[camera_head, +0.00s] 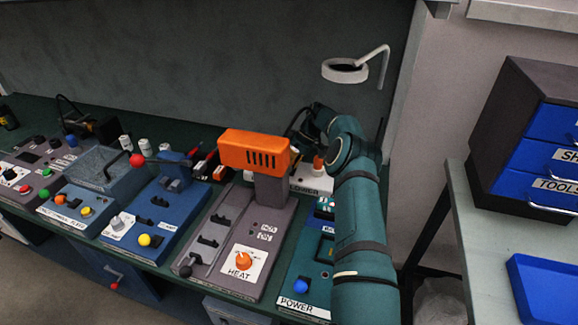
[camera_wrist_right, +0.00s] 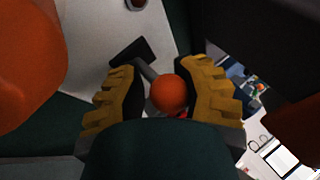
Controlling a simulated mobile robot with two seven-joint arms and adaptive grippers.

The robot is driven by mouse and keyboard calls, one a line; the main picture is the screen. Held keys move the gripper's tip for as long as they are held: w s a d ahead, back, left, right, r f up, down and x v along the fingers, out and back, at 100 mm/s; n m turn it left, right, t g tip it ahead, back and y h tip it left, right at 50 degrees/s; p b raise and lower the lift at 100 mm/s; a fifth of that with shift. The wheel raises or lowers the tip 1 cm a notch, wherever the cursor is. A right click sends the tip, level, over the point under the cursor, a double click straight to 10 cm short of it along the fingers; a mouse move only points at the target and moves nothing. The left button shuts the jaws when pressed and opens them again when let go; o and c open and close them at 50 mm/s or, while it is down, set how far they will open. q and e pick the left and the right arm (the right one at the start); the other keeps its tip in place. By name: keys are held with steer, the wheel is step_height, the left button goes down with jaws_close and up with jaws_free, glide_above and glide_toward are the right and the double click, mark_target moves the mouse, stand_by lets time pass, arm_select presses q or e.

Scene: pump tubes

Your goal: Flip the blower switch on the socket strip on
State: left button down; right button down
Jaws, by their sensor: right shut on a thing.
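The white socket strip (camera_head: 318,187) with a BLOWER label lies at the back right of the bench, partly hidden behind my right arm. A small orange knob (camera_head: 318,163) shows above the label. In the right wrist view, the orange ball end (camera_wrist_right: 168,93) of the switch lever sits between the yellow-padded fingers of my right gripper (camera_wrist_right: 160,88). The fingers are shut on it. A grey stem runs from the ball to a black base (camera_wrist_right: 131,55) on a pale panel. In the head view my right fingertips are hard to make out. My left gripper is out of view.
An orange slotted housing (camera_head: 254,152) stands on the grey HEAT unit (camera_head: 222,262), close left of my right gripper. A teal POWER unit (camera_head: 299,262) is beside my forearm. A ring lamp (camera_head: 346,71) hangs behind. Blue drawers (camera_head: 551,123) stand at the right.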

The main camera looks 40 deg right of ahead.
steer(key=shift+w+a+f, duration=0.1)
steer(key=shift+a+f, duration=0.05)
steer(key=shift+a, duration=0.35)
steer(key=c, duration=0.7)
jaws_free()
steer(key=shift+o, duration=0.2)
steer(key=shift+a, duration=0.15)
steer(key=shift+d+r, duration=0.25)
steer(key=shift+d, duration=0.05)
steer(key=shift+r, duration=0.35)
steer(key=r, duration=0.9)
steer(key=shift+a, duration=0.25)
